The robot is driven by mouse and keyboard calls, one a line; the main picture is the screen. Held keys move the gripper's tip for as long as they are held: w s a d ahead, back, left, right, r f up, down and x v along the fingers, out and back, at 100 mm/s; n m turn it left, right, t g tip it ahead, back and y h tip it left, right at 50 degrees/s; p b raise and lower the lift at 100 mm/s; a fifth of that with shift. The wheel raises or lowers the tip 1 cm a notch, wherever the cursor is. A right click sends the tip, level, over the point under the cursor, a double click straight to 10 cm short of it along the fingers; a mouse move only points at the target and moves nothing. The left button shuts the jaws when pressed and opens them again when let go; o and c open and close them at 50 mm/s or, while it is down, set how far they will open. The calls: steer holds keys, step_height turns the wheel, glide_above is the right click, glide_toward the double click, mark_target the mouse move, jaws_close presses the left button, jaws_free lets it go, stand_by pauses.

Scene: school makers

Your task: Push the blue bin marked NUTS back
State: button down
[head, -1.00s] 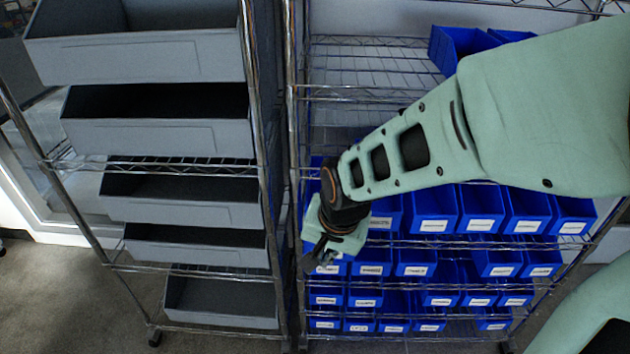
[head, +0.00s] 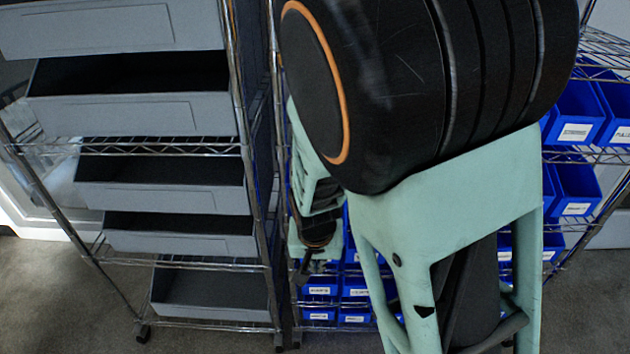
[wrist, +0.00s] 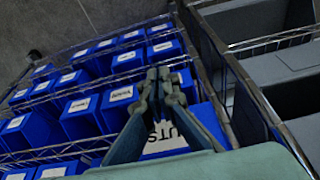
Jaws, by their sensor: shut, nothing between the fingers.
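The blue bin whose label shows the letters UTS (wrist: 203,114) is in the wrist view, partly hidden behind my fingers. It is at the end of its row, near a chrome rack post. My gripper (wrist: 158,76) is shut and empty, and its fingers reach across the bin's label in that view. I cannot tell whether they touch the bin. In the head view my gripper (head: 303,266) is at the left edge of the blue-bin rack, beside the post. My arm hides most of that rack there, and I cannot make out the NUTS bin.
Several other labelled blue bins (wrist: 84,116) sit in rows on the wire rack. A wire rack with large grey bins (head: 165,232) stands directly left, its posts close to my gripper. Chrome posts (head: 270,180) stand between the racks. Open floor (head: 50,300) lies at the lower left.

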steer(key=shift+w+d+r+b, duration=0.1)
steer(key=shift+w+b, duration=0.1)
steer(key=shift+w, duration=0.75)
steer(key=shift+w+r+b, duration=0.1)
steer(key=shift+w+b, duration=0.05)
steer(key=shift+w, duration=0.75)
steer(key=w, duration=0.6)
steer(key=shift+w+d+b, duration=0.2)
steer(key=shift+w+b, duration=0.15)
steer(key=shift+w, duration=0.05)
steer(key=shift+s, duration=0.1)
